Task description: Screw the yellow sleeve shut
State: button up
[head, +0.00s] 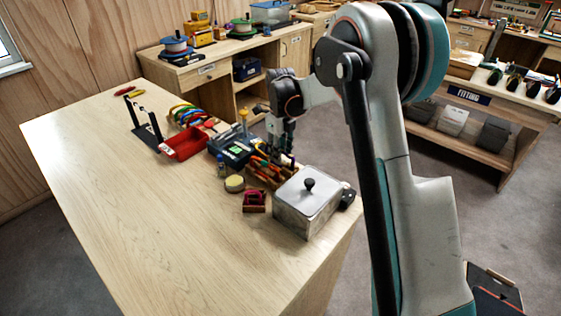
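I cannot pick out the yellow sleeve for certain. A small yellow piece (243,114) stands upright behind the dark blue-green box (231,149), left of my gripper. My gripper (287,150) points down over the back right part of the workbench, just above or behind a wooden rack of orange-handled tools (266,168). Its fingertips are small, dark and partly lost against the tools. I cannot tell whether they are open, shut or touching anything.
On the workbench (130,200) are a grey lidded metal box (305,205), a red tray (184,144), a black stand (146,131), colored loops (187,114), a round yellow-topped tin (235,184) and a small dark-red item (254,202). The left and front of the bench are clear.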

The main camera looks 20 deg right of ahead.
jog(key=shift+w+d, duration=0.3)
jog(key=shift+d, duration=0.1)
jog(key=shift+r, duration=0.25)
jog(key=shift+r+p, duration=0.8)
jog(key=shift+r, duration=0.35)
jog(key=shift+s+a, duration=0.45)
jog(key=shift+a, duration=0.2)
